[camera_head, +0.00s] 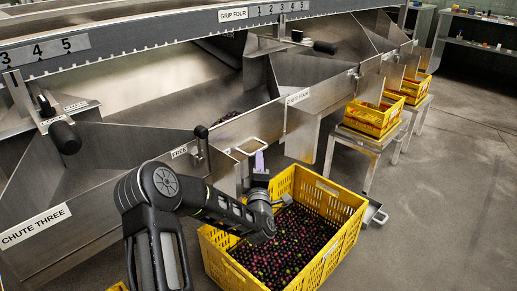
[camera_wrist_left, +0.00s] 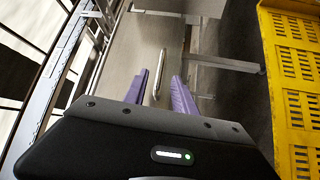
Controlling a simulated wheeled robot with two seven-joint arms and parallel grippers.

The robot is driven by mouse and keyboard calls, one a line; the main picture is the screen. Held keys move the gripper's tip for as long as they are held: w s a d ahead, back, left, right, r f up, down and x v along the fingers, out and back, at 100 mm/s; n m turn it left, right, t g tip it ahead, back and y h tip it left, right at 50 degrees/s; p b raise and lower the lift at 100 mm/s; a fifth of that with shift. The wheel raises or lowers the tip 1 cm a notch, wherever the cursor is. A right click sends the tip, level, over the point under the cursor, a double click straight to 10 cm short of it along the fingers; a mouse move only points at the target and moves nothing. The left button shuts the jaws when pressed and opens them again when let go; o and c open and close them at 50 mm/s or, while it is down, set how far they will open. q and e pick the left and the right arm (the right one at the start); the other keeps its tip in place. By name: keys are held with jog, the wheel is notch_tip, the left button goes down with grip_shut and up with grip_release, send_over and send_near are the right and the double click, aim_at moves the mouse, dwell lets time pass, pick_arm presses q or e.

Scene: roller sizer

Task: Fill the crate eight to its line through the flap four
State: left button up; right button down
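A yellow crate (camera_head: 345,235) stands below the chute front, holding many small dark purple fruits with a few green ones. Its label and any fill line are not readable. A pale flap handle (camera_head: 247,146) juts from the steel front left of the chute four label. My left gripper (camera_head: 259,160), with purple fingers, is at this handle, above the crate's far left corner. In the left wrist view, the fingers (camera_wrist_left: 160,92) are apart, with the upright handle bar (camera_wrist_left: 159,73) in the gap ahead, apparently not clamped. The yellow crate (camera_wrist_left: 294,95) shows at right. My right gripper is not in view.
A lever with a black knob (camera_head: 201,140) stands beside the "FREE" label (camera_head: 179,151). Several yellow crates, such as this one (camera_head: 372,117), stand on stands along the line at right. Dark fruits lie in the trough behind the front. The floor (camera_head: 440,200) at right is clear.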

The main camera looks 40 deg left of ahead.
aim_at(256, 137)
pick_arm(q)
jog(key=b+x, duration=0.2)
jog(key=x, duration=0.3)
jog(key=shift+f, duration=0.1)
jog(key=shift+w+a, duration=0.2)
jog(key=shift+w, duration=0.1)
jog(key=shift+c, duration=0.5)
grip_shut()
dwell(0.5)
